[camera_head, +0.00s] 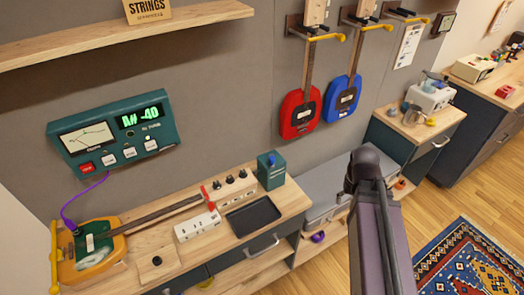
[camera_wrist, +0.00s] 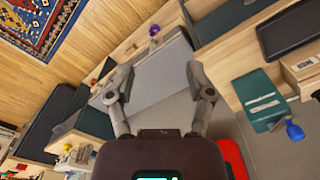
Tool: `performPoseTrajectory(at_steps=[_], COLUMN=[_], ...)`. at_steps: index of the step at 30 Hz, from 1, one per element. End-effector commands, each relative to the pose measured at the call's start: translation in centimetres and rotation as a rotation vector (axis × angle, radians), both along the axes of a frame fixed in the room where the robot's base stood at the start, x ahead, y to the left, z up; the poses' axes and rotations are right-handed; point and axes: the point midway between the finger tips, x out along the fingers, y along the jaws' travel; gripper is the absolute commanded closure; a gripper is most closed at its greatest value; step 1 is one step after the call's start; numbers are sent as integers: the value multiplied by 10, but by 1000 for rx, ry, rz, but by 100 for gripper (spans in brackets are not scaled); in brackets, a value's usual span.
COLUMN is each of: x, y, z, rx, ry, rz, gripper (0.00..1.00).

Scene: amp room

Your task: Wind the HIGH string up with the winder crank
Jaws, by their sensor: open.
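In the head view a yellow-orange and green guitar (camera_head: 91,251) lies on the bench at the left, its dark neck pointing right. By the neck's far end stands a red upright piece (camera_head: 206,194), which may be the winder crank; it is too small to be sure. Several black knobs (camera_head: 230,179) stand in a row beside it. The HIGH string cannot be made out. The teal tuner (camera_head: 112,133) on the wall reads A# -40. My gripper (camera_wrist: 161,83) is open and empty in the wrist view, above a grey case and well right of the guitar.
The bench (camera_head: 157,272) also bears a white box (camera_head: 198,226), a black tray (camera_head: 253,216) and a teal box (camera_head: 271,172) with a blue top. A grey case (camera_head: 333,180) lies to its right. Red (camera_head: 299,113) and blue (camera_head: 341,99) guitars hang on the wall.

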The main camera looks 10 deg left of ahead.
Motion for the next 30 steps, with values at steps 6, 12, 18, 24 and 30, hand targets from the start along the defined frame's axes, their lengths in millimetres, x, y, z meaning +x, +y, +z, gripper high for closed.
performPoseTrajectory(at_steps=[6,12,18,24,30], x=[45,88,123,143,148], y=[44,106,178,240,268], z=[35,69,102,126,134], rx=[0,0,0,0,0], ry=[0,0,0,0,0], rz=[261,595,935,1211,1341], gripper=[32,32,32,32,32])
